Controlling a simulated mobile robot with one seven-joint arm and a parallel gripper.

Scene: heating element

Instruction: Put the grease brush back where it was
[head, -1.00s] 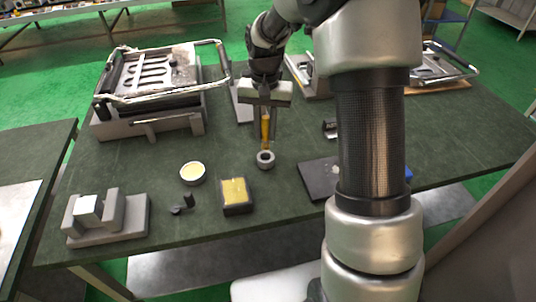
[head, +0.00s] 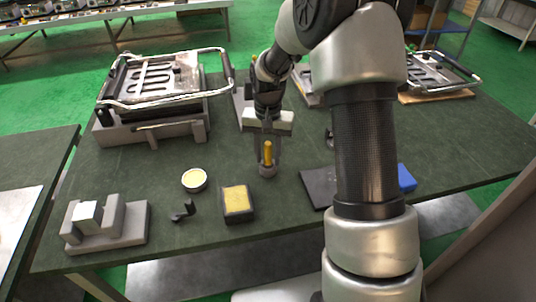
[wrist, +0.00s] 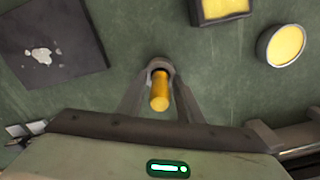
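The grease brush (head: 267,152) has a yellow-orange handle and stands about upright between the fingers of my gripper (head: 267,163). Its lower end is at the small grey round holder (head: 267,171) on the dark green table. In the wrist view the brush handle (wrist: 159,96) lies between the two grey fingers, with the holder's ring (wrist: 160,66) around or just behind its far end. The fingers look closed on the brush. The bristles are hidden, and I cannot tell how deep the brush sits in the holder.
A yellow sponge in a dark tray (head: 238,202), a round yellow tin (head: 194,180) and a small black part (head: 183,211) lie to the left. A dark plate (head: 318,188) lies to the right. A grey block fixture (head: 106,223) stands front left, and a large handled fixture (head: 160,90) behind it.

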